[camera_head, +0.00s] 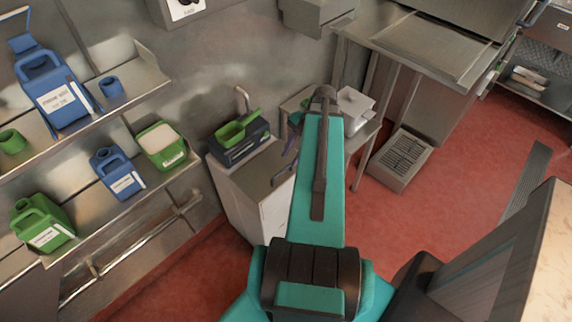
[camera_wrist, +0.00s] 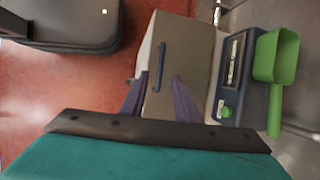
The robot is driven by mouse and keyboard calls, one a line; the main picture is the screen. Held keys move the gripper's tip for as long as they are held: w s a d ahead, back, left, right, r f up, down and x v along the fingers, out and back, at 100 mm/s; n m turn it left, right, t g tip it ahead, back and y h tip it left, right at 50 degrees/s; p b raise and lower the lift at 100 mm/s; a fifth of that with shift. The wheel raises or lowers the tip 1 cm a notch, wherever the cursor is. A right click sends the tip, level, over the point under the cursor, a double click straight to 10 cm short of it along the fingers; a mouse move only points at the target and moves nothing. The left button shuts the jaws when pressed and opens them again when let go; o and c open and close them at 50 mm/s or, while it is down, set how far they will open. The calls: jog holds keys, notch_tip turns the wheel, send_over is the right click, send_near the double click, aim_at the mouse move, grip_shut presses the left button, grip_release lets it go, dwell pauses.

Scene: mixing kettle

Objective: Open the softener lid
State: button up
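No label reading softener is legible in these views. On the left shelves stand a large blue jug (camera_head: 45,88), a smaller blue jug (camera_head: 112,172) and a green jug (camera_head: 42,222), all with white labels. A loose blue cap or cup (camera_head: 110,87) sits beside the large jug, and a green one (camera_head: 12,141) lies to its left. My gripper (camera_wrist: 158,103) shows two purple fingers spread apart, with nothing between them. It is over the white cabinet (camera_wrist: 170,60), away from the jugs; in the head view my arm partly hides it.
A green tub of white powder (camera_head: 162,145) stands at the lower shelf's right end. A dark scale (camera_head: 243,147) with a green scoop (camera_head: 238,130) sits on the cabinet. A steel table (camera_head: 440,45) is at the back. Red floor (camera_head: 400,215) is open on the right.

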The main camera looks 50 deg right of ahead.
aim_at(282, 171)
jog(key=shift+p+x, duration=0.5)
jog(key=shift+x, duration=2.55)
